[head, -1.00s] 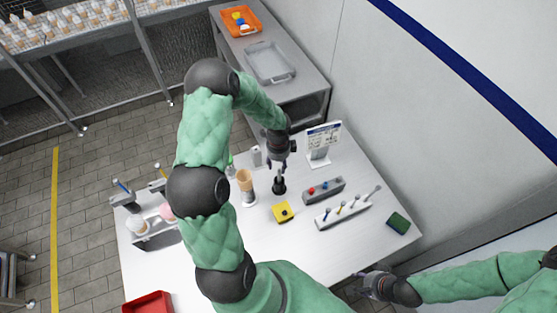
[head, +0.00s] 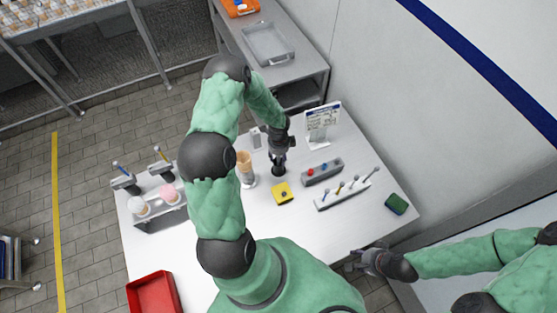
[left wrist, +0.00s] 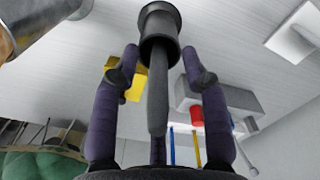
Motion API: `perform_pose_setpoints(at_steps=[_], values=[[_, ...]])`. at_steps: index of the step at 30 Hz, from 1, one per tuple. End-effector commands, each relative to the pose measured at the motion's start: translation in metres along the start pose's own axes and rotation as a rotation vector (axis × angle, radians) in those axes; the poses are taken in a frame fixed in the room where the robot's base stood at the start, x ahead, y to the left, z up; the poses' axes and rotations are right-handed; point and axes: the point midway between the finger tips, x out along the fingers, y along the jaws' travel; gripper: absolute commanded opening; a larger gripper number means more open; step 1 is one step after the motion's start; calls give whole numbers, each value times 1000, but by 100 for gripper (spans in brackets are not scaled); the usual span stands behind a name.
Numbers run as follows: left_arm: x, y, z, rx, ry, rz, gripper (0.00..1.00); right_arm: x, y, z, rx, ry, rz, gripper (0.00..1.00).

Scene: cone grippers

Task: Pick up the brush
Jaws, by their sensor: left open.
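The brush (left wrist: 157,95) has a dark grey handle and stands in a black round cup (left wrist: 160,22) in the left wrist view. Its bristle end is hidden in the cup. In the head view the cup (head: 279,170) is on the white table, directly under my left gripper (head: 280,153). My left gripper is open; in the left wrist view its purple fingers (left wrist: 160,75) lie on either side of the handle, with gaps showing. My right gripper (head: 362,262) is off the table's front edge, away from the brush; its jaws are too small to judge.
A cone holder (head: 245,170) stands close left of the cup. A yellow block (head: 283,193) lies in front. A grey box with buttons (head: 322,172), a tool rack (head: 343,194) and a sign (head: 322,122) are to the right.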

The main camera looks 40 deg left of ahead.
Motion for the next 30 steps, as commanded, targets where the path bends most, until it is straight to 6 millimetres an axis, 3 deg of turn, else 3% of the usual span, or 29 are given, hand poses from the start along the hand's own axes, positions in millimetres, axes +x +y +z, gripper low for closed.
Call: perform_pose_setpoints(at_steps=[10,11,15,16,26,30], values=[[10,0,0,-1,0,0,45,0,0,0,0,0,0,40],[10,0,0,-1,0,0,42,0,0,0,0,0,0,40],[10,0,0,0,0,0,3,0,0,0,0,0,0,40],[10,0,0,-1,0,0,0,0,0,0,0,0,0,40],[9,0,0,0,0,0,0,0,0,0,0,0,0,40],[-1,-1,0,0,-1,-3,0,0,0,0,0,0,0,40]])
